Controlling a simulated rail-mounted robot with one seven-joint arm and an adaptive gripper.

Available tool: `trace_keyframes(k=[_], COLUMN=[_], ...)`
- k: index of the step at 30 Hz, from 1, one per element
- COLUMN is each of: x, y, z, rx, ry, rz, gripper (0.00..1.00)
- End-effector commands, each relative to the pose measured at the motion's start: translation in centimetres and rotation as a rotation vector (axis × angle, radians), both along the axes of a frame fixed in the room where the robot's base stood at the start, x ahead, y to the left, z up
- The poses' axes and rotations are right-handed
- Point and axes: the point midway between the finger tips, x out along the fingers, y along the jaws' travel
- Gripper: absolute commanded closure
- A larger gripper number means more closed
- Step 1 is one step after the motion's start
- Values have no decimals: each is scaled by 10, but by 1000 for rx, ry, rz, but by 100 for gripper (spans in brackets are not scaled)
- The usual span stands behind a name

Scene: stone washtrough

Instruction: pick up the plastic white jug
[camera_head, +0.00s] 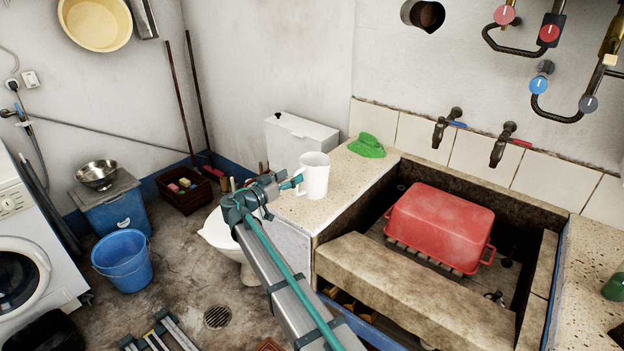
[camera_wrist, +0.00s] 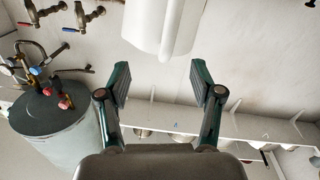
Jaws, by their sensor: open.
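The white plastic jug (camera_head: 315,177) stands upright on the speckled stone counter (camera_head: 350,180), left of the sink. My gripper (camera_head: 293,182) is just left of the jug at about its height, with its fingertips pointing at it. In the wrist view, the white jug (camera_wrist: 160,25) fills the top middle, partly cut off by the frame edge. The two open fingers of my gripper (camera_wrist: 160,80) stand apart below it, with nothing between them. The jug appears just beyond the fingertips; I cannot tell whether one touches it in the head view.
A green cloth-like item (camera_head: 367,146) lies on the counter behind the jug. A red basin (camera_head: 440,225) sits in the stone trough to the right. A white toilet cistern (camera_head: 297,140) stands behind the counter's left end. Taps (camera_head: 447,127) project from the wall.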

Motion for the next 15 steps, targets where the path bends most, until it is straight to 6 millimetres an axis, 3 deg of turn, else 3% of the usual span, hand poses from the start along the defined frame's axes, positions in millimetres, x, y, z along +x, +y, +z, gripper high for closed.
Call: trace_keyframes(k=[15], x=[42], y=[-30], z=[-1], rx=[-1], ry=[0], rz=[-1], gripper=[34])
